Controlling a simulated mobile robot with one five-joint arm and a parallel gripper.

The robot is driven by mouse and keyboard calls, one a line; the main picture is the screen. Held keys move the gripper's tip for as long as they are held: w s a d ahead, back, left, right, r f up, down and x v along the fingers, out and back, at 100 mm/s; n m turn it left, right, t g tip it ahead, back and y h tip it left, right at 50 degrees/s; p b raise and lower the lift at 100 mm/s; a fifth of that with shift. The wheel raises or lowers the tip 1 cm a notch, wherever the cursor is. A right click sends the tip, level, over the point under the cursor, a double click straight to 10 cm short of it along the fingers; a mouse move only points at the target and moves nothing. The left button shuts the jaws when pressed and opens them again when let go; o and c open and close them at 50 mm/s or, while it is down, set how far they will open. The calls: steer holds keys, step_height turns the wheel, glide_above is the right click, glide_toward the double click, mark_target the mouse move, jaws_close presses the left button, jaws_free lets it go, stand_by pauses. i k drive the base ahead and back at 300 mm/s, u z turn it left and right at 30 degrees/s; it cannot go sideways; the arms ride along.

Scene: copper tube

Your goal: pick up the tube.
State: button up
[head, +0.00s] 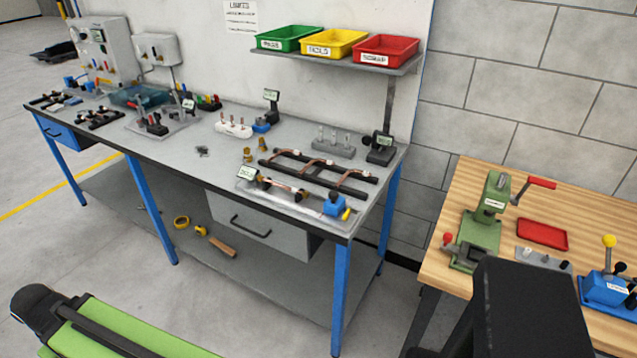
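Bent copper tubes (318,162) lie across a black two-bar rack on the right part of the grey workbench (215,163). Another copper-coloured tube (284,188) lies in a low fixture at the bench's front edge, between a small green-lit display (246,173) and a blue clamp (334,204). Which of these tubes the task means, I cannot tell. My gripper does not show clearly in the head view. A dark block at the bottom right looks like part of my arm, with no fingers visible.
Green (287,38), yellow (336,44) and red (389,51) bins sit on a shelf above the bench. A wooden table (462,198) at right holds a green press (486,220) and a red tray (542,233). A drawer (262,225) hangs under the bench.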

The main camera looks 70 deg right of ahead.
mark_target(305, 194)
steer(key=z, duration=0.35)
steer(key=i, duration=1)
steer(key=z, duration=0.05)
